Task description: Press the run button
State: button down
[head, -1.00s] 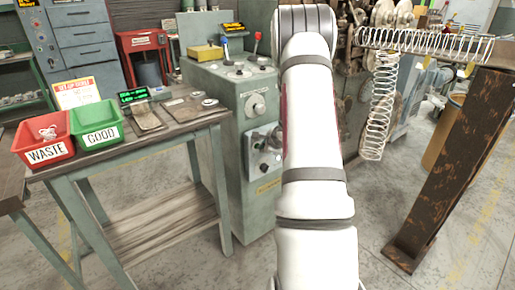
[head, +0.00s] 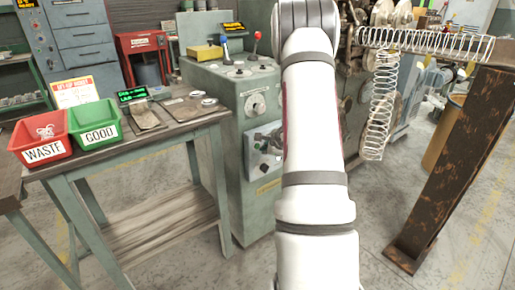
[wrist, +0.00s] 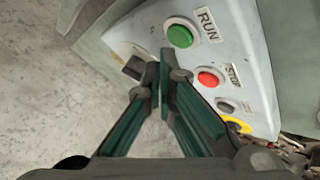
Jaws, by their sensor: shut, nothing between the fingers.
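The green run button (wrist: 180,36) sits in a light ring on the sloped grey panel (wrist: 148,24) in the wrist view, with a RUN label beside it. My gripper (wrist: 159,88) is shut and empty. In the wrist view its tips appear below and slightly left of the green button; I cannot tell the gap to the panel. A red button (wrist: 208,78) with a STOP label is to the right of the fingers.
A smaller dark button (wrist: 225,106) and a yellow ring (wrist: 238,124) lie further along the panel. In the head view the green control cabinet (head: 225,150) stands left of my arm. A table with a red WASTE bin (head: 40,138) and a green GOOD bin (head: 95,124) is further left.

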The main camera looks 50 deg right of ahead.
jog(key=shift+s, duration=0.1)
jog(key=shift+s+a+b, duration=0.2)
jog(key=shift+s+b, duration=0.2)
jog(key=shift+s, duration=0.4)
jog(key=shift+s+a+b, duration=0.2)
jog(key=shift+s+b, duration=0.25)
jog(key=shift+s, duration=0.3)
jog(key=shift+s+a+b, duration=0.2)
jog(key=shift+s+b, duration=0.2)
jog(key=shift+s, duration=0.4)
